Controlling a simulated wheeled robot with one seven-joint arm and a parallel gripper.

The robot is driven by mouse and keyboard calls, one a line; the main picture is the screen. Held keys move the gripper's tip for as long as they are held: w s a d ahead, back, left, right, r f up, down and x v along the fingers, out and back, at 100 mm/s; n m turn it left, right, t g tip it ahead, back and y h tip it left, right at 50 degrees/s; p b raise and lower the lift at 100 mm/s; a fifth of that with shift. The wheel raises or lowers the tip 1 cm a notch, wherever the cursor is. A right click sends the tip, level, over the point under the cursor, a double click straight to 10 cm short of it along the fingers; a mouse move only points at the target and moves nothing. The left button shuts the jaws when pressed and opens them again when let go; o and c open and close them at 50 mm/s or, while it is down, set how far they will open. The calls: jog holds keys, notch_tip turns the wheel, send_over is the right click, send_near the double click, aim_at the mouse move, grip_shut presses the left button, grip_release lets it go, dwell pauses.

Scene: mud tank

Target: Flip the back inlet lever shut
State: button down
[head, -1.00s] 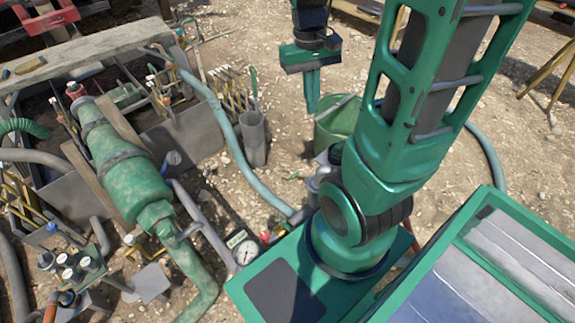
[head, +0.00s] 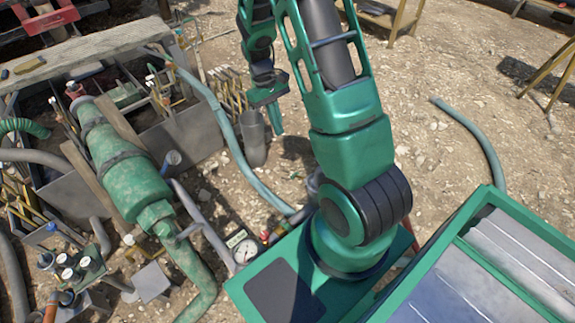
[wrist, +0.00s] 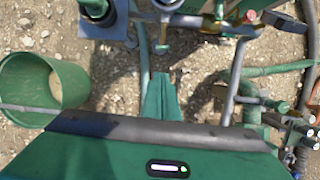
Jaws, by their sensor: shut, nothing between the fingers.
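My gripper (head: 276,131) hangs with its fingers pointing down, just right of a grey upright tube (head: 252,142) beside the mud tank (head: 192,136). It is shut and empty; in the wrist view its green fingers (wrist: 160,88) are pressed together. I cannot tell for certain which fitting is the back inlet lever. Small pipe fittings with coloured handles (head: 158,82) stand along the tank's far side. In the wrist view, a red-and-yellow handle (wrist: 248,17) shows at the top, beyond and right of the fingertips, apart from them. Its exact position is unclear.
A thick blue-grey hose (head: 232,140) runs from the tank past the tube. A large green cylinder (head: 118,160) lies along the tank. A green bucket (wrist: 68,82) stands left of the fingers in the wrist view. A pressure gauge (head: 246,251) sits near my base. Open gravel lies to the right.

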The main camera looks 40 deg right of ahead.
aim_at(300, 178)
jog(key=s+x, duration=0.1)
jog(key=x, duration=1.5)
jog(key=shift+r+n, duration=0.15)
jog(key=shift+n, duration=0.15)
jog(key=shift+w+a, duration=0.1)
jog(key=shift+f+g, duration=0.7)
jog(key=shift+f, duration=0.15)
jog(key=shift+r, duration=0.1)
